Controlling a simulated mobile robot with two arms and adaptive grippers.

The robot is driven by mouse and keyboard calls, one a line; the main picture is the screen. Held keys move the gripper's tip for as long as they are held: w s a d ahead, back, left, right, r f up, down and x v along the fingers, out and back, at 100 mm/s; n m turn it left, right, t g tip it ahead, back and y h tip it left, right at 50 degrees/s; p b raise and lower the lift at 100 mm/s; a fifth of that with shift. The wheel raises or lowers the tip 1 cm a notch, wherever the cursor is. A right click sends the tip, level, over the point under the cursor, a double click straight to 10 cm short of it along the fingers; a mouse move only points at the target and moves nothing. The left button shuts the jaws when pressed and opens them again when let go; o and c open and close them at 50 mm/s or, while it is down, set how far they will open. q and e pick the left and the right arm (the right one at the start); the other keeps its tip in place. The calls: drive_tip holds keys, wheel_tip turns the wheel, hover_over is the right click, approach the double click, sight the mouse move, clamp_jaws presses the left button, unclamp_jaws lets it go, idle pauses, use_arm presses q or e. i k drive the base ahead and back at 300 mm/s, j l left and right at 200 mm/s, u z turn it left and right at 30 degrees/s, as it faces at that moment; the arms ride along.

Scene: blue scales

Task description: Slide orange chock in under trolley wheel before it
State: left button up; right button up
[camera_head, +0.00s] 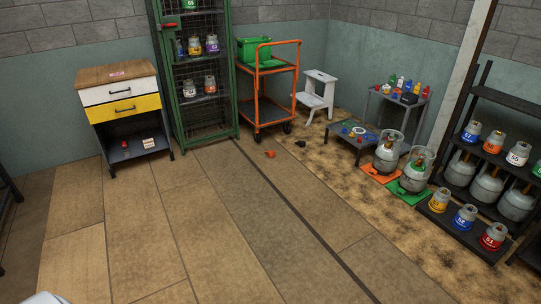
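A small orange chock (270,154) lies on the floor in front of the orange trolley (269,88), apart from its wheels. The trolley stands against the back wall with a green crate on its top shelf. Its front right wheel (287,127) is dark and rests on the floor; another dark wheel (257,138) shows at the front left, behind the orange chock. A small black chock-like piece (300,143) lies to the right of the orange one. Neither of my grippers is in view.
A green wire cage (180,136) stands left of the trolley, and a white step stool (318,88) right of it. A drawer cabinet (118,92) is at the left. Gas cylinders (388,153) and a dark rack stand at the right. The middle floor is clear.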

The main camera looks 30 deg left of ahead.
sight(269, 154)
drive_tip(key=i+j+u, duration=0.15)
drive_tip(key=i, duration=0.6)
drive_tip(key=i+j+u, duration=0.15)
drive_tip(key=i, duration=0.6)
drive_tip(key=i+j+u, duration=0.15)
drive_tip(key=i, duration=0.6)
drive_tip(key=i+u, duration=0.2)
drive_tip(key=i, duration=0.55)
drive_tip(key=i+l+u, duration=0.15)
drive_tip(key=i, duration=0.6)
drive_tip(key=i+l+u, duration=0.15)
drive_tip(key=i, duration=0.55)
